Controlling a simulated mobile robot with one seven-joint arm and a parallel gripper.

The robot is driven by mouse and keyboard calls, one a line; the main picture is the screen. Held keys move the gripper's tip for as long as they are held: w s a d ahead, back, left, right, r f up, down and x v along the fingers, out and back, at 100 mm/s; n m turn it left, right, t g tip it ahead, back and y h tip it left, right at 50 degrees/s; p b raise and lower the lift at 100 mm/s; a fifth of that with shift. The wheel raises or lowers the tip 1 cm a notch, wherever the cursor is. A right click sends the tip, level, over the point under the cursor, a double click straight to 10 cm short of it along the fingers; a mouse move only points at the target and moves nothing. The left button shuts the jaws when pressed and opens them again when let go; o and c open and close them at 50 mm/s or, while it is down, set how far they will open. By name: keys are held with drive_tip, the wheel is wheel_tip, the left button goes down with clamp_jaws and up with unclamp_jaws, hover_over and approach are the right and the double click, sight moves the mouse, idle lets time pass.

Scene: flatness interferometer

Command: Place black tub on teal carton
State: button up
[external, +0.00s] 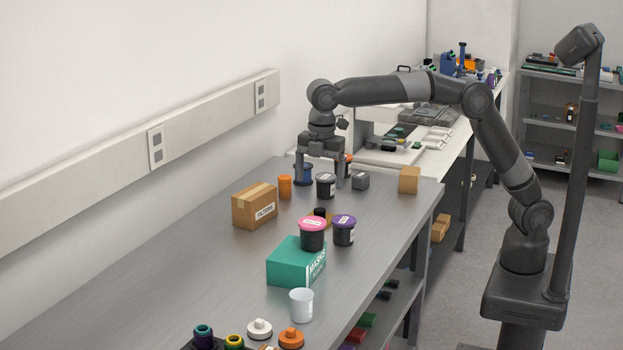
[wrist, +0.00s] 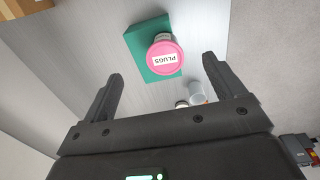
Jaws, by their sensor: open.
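A black tub with a pink lid (external: 312,236) stands on the teal carton (external: 284,267), at its back right part. In the wrist view its pink lid (wrist: 166,57) reads "PLUGS", with the teal carton (wrist: 137,42) beneath it. My gripper (external: 319,182) is open, fingers pointing down, farther back along the bench and clear of the pink-lidded tub. In the external view a dark tub with a grey-black lid (external: 326,187) shows between the fingers; I cannot tell whether they are around it or in front of it. Nothing is held.
A purple-lidded tub (external: 344,230) stands close right of the carton. A cardboard box (external: 254,206), an orange bottle (external: 285,187), a grey block (external: 360,181) and a tan box (external: 409,180) stand around my gripper. A white cup (external: 301,304) is in front. The left bench top is clear.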

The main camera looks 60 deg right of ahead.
drive_tip(key=s+d+r+m+t, duration=0.1)
drive_tip(key=s+d+r+m, duration=0.3)
drive_tip(key=d, duration=0.7)
drive_tip(key=s+d+r+m+t, duration=0.15)
drive_tip(key=s+d+m, duration=0.4)
drive_tip(key=d, duration=0.65)
drive_tip(key=s+d+f+m+t, duration=0.1)
drive_tip(key=s+d+f+m, duration=0.3)
drive_tip(key=s+d, duration=0.3)
drive_tip(key=s+d+f+m+t, duration=0.1)
drive_tip(key=s+d+f+m, duration=0.4)
drive_tip(key=s, duration=0.7)
drive_tip(key=shift+d+f+t, duration=0.35)
drive_tip(key=shift+d+f, duration=0.2)
drive_tip(key=shift+d, duration=0.7)
